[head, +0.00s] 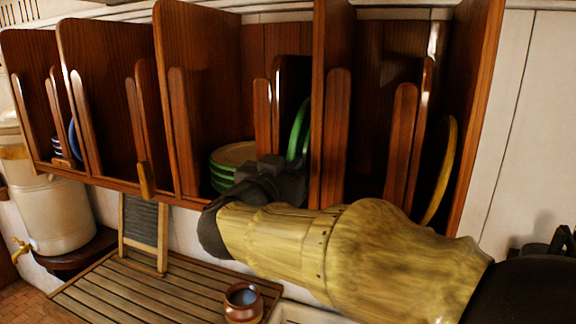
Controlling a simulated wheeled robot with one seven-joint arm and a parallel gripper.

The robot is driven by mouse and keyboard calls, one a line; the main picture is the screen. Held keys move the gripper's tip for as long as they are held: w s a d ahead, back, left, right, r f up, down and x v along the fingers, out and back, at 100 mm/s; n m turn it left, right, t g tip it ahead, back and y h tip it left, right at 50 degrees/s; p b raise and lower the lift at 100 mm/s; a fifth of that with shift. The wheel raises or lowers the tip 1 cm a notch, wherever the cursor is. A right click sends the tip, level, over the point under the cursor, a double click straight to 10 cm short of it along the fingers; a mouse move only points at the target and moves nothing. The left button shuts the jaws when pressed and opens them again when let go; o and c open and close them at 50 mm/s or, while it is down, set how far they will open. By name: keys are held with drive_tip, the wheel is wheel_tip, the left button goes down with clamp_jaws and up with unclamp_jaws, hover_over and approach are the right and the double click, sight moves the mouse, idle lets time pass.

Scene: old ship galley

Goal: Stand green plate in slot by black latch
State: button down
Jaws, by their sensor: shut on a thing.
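A green plate (298,132) stands nearly upright, seen almost edge-on, in the narrow right slot of the middle wooden bay. A second green edge (307,132) shows just right of it; I cannot tell whether it is another plate. My dark gripper (284,172) is at the plate's lower edge, shut on the green plate; the fingertips are partly hidden by the gripper body. A stack of green-rimmed plates (232,156) lies flat left of the gripper in the same bay. I cannot make out a black latch.
Wooden dividers and slats (336,130) flank the slot closely. A yellow plate (440,172) stands in the right bay, blue plates (74,138) at far left. A yellow latch (146,180) hangs on the front rail. Below are a slatted board (150,290) and brown pot (243,306).

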drive_tip(key=shift+w+f+b, duration=0.15)
drive_tip(key=shift+f+b, duration=0.3)
drive_tip(key=shift+f, duration=0.15)
drive_tip(key=shift+d, duration=0.1)
idle(0.6)
drive_tip(key=c, duration=1.4)
unclamp_jaws()
drive_tip(key=shift+c, duration=0.2)
drive_tip(key=shift+f, duration=0.1)
drive_tip(key=o, duration=0.3)
drive_tip(key=shift+s+f, duration=0.15)
drive_tip(key=shift+s, duration=0.1)
drive_tip(key=shift+v, duration=1.1)
